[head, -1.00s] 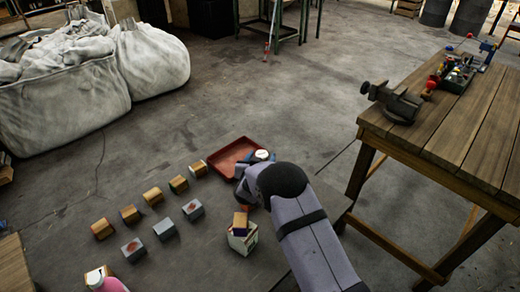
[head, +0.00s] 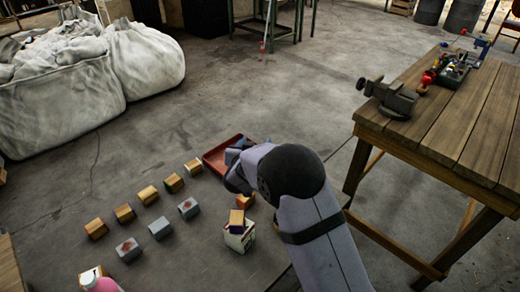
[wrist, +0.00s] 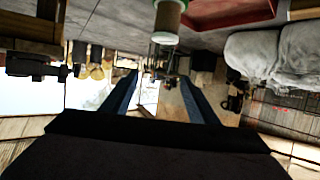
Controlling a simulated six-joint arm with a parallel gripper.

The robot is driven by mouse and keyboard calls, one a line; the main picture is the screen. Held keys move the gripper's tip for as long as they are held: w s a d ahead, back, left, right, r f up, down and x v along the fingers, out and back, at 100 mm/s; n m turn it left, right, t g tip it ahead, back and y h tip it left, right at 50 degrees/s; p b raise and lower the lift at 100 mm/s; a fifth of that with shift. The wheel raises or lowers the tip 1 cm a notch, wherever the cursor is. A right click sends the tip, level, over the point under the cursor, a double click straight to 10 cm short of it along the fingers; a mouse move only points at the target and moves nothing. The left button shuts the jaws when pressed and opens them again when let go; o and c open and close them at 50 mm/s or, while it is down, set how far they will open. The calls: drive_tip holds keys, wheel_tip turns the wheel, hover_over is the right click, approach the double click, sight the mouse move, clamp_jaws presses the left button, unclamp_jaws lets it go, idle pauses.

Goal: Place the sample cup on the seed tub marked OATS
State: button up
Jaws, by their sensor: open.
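My gripper (wrist: 158,80) is open, its two dark blue fingers spread with nothing between them. A brownish cylinder with a pale end (wrist: 165,22), which looks like the sample cup, shows at the top of the wrist view, apart from the fingertips. That view looks upside down. In the head view my arm hides most of the gripper and the cup. Small tan boxes (head: 124,213) and grey boxes (head: 160,228) stand in rows on the left. No OATS marking is legible, so I cannot tell which thing is that tub.
A red tray (head: 214,158) lies partly behind my wrist. A white box (head: 238,241) with a tan block on it stands near my arm. A pink bottle (head: 101,285) is at bottom left. A workbench with a vice (head: 390,98) stands right. Open floor lies beyond the tray.

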drive_tip(key=s+d+f+g, duration=0.1)
drive_tip(key=s+d+g, duration=0.3)
drive_tip(key=s, duration=0.9)
drive_tip(key=s+d+f+n+g+y, duration=0.1)
drive_tip(key=s+d+g, duration=0.4)
drive_tip(key=s, duration=0.9)
drive_tip(key=s+d+f+n+g+y, duration=0.1)
drive_tip(key=s+d+g, duration=0.3)
drive_tip(key=s, duration=0.9)
drive_tip(key=d+f, duration=0.1)
drive_tip(key=d, duration=0.2)
drive_tip(key=shift+s+f+g, duration=0.15)
drive_tip(key=shift+s+g, duration=0.2)
drive_tip(key=shift+g, duration=0.05)
wheel_tip(320, 180, up, 4)
drive_tip(key=p, duration=0.4)
